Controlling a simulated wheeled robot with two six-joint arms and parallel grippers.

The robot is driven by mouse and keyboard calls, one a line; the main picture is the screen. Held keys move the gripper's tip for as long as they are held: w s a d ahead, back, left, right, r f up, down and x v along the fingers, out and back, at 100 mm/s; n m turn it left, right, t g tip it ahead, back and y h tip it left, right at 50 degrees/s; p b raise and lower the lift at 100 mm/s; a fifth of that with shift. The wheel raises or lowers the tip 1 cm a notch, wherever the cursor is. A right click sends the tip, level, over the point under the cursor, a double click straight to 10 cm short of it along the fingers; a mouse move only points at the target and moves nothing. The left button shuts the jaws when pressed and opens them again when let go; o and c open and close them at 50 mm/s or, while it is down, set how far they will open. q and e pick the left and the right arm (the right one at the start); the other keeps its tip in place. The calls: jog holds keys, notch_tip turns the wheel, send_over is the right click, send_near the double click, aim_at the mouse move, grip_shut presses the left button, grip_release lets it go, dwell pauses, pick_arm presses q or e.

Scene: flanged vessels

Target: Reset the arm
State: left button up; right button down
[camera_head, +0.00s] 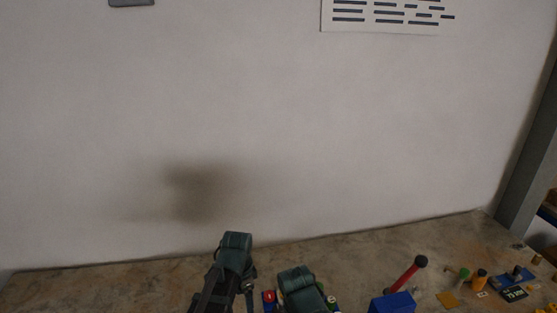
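Two dark green-grey links of my arms rise from the bottom edge in the head view, side by side near the middle. The left one stands taller and the right one sits lower, cut by the frame edge. I see no gripper fingers on either, so I cannot say what they hold. No flanged vessel can be made out.
The surface's left side is clear.

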pick_arm(q)
jog(key=s+a+n, duration=0.7)
jog(key=n, duration=0.4)
jog(key=s+d+f+m+b, duration=0.1)
jog(key=s+d+f+b, duration=0.1)
jog(key=d, duration=0.3)
jog(key=s+d+f+m+y+b, duration=0.1)
jog(key=s+d+f+m+b, duration=0.1)
jog(key=s+d+f+b, duration=0.1)
jog(key=d+f+b, duration=0.1)
jog(key=d+b, duration=0.1)
jog(key=d, duration=0.1)
jog(key=shift+s+f+g, duration=0.25)
jog(key=shift+f+g, duration=0.05)
jog(key=shift+f, duration=0.1)
